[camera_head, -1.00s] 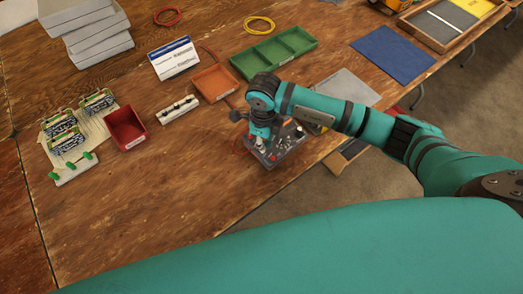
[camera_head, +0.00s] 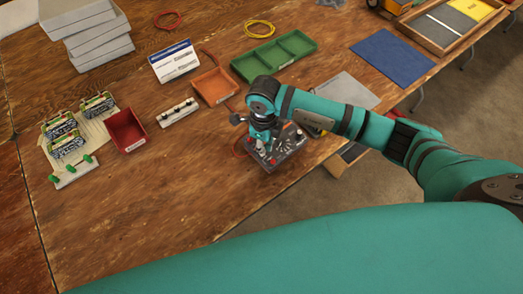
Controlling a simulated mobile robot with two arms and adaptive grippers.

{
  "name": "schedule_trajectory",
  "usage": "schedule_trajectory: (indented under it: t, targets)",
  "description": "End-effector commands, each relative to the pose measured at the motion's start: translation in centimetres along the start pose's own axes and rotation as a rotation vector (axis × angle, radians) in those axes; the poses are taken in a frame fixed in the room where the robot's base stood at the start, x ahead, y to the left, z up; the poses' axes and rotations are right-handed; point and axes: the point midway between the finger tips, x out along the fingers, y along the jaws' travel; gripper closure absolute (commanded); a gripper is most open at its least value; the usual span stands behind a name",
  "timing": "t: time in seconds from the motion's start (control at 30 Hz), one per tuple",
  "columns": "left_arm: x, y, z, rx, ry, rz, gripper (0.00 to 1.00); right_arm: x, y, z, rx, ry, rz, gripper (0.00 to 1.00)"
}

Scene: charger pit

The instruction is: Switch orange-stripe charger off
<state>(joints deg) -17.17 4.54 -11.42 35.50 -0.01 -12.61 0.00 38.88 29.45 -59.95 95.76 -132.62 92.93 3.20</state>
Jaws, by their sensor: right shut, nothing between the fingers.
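A dark grey charger box (camera_head: 284,155) with several small knobs or studs on its top lies near the front edge of the wooden table. A red part shows on its near left side. My right gripper (camera_head: 262,147) points down over the left part of the charger, shut and empty. The wrist and gripper hide part of the charger's top, and I cannot tell whether the fingertips touch it. I cannot make out an orange stripe or the switch position. My left gripper is not in view.
An orange tray (camera_head: 213,86), a green compartment tray (camera_head: 275,55) and a white strip with posts (camera_head: 177,112) lie behind the charger. A red bin (camera_head: 126,130) and a board with battery packs (camera_head: 88,125) stand at left. The table's front left is clear.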

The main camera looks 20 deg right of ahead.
Motion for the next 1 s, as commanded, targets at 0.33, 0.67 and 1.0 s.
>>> schedule_trajectory:
  t: [0.33, 0.67, 1.0]
  targets:
    - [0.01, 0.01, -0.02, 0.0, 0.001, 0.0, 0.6, 0.03, 0.01, 0.0, 0.0, 0.0, 0.0, 1.0]
    - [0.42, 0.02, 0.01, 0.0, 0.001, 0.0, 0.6, 0.47, 0.0, -0.01, 0.0, 0.0, 0.0, 1.0]
    - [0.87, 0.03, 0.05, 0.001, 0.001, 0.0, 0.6, 0.98, -0.01, -0.01, 0.0, 0.0, 0.0, 1.0]
